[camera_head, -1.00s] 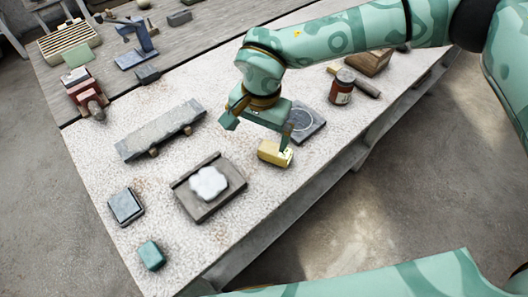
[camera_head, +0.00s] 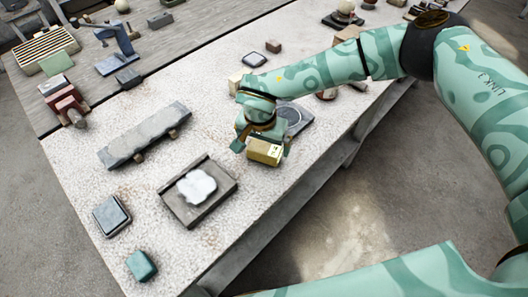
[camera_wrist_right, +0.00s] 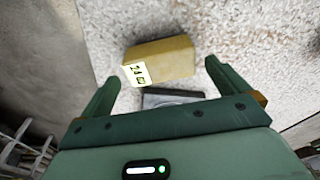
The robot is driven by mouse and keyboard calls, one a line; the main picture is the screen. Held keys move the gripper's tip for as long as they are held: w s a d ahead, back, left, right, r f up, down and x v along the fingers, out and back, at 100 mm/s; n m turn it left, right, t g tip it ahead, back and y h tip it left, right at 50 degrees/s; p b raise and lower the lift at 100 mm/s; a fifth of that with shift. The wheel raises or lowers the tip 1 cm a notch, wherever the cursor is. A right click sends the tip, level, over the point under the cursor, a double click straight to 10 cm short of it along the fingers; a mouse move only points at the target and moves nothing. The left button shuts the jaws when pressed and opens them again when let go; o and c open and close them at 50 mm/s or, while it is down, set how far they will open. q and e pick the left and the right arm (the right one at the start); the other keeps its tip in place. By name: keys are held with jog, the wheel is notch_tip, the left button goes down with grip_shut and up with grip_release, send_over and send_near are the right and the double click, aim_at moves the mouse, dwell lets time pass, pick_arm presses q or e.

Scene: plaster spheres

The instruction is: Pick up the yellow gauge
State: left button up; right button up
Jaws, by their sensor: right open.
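The yellow gauge (camera_head: 264,152) is a small block with a pale label bearing dark marks. It sits on the speckled tabletop near the table's right edge in the head view. My right gripper (camera_head: 262,146) is open above it, with a finger to either side in that view. In the right wrist view the gauge (camera_wrist_right: 165,58) lies between and slightly beyond the two open fingertips (camera_wrist_right: 164,74), with visible room on both sides. I cannot tell how far above the gauge the fingertips are. My left gripper is not in view.
A dark square plate (camera_head: 293,118) lies just behind the gauge, partly hidden by my right arm. A grey tray (camera_head: 222,190) with a white plaster piece is to the left. A teal block (camera_head: 141,266) is nearer. Bare tabletop lies between the tray and gauge.

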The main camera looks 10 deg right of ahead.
aim_at(264, 147)
jog(key=f, duration=0.3)
jog(key=shift+w+d, duration=0.1)
jog(key=shift+w, duration=0.15)
jog(key=c, duration=1.1)
jog(key=shift+r, duration=0.1)
jog(key=r, duration=0.4)
jog(key=shift+s+p, duration=0.2)
jog(key=shift+p, duration=0.15)
jog(key=s+d+r+p, duration=0.1)
jog(key=s+d+r, duration=0.1)
jog(key=s+r, duration=0.2)
jog(key=s+d+r+p, duration=0.1)
jog(key=s+d+r, duration=0.1)
jog(key=s+r, duration=0.3)
jog(key=s, duration=0.4)
jog(key=shift+d+p, duration=0.3)
